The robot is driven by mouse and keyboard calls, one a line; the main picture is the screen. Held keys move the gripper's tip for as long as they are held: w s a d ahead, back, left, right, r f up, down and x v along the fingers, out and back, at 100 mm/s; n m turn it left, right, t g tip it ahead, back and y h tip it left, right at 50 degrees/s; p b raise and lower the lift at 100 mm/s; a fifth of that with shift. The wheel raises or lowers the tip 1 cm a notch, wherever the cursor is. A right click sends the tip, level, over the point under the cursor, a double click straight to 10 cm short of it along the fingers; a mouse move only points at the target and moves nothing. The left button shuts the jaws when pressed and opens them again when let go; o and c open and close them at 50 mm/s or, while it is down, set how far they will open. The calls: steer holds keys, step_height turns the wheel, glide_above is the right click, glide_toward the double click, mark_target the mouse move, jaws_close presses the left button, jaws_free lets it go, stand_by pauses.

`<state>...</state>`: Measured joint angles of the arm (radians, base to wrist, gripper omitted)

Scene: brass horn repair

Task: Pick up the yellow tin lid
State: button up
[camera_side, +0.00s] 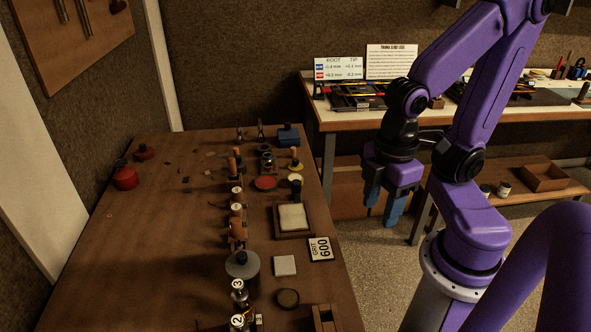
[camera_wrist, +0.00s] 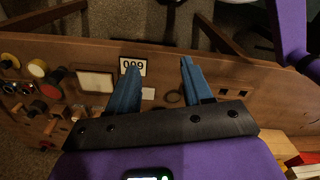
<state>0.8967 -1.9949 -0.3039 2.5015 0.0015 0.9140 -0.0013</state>
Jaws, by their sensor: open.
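The yellow tin lid (camera_side: 295,178) is a small pale-yellow disc on the brown workbench in the side view, right of a red disc (camera_side: 265,183). A dark upright item stands just in front of it. My gripper (camera_side: 383,203) hangs beyond the bench's right edge, well to the right of the lid. Its blue fingers (camera_wrist: 159,66) are apart with nothing between them.
A second bench (camera_side: 470,118) stands behind my arm.

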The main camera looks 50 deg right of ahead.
steer(key=w+r+n+t+h, duration=0.1)
steer(key=w+r+n+h, duration=0.15)
steer(key=w, duration=1.45)
steer(key=n+h, duration=0.3)
steer(key=n, duration=0.2)
glide_above(295, 160)
steer(key=s+a, duration=0.1)
steer(key=a, duration=0.6)
steer(key=shift+g+y, duration=0.3)
steer(key=shift+y, duration=0.05)
steer(key=x, duration=1.7)
steer(key=shift+f, duration=0.15)
jaws_close()
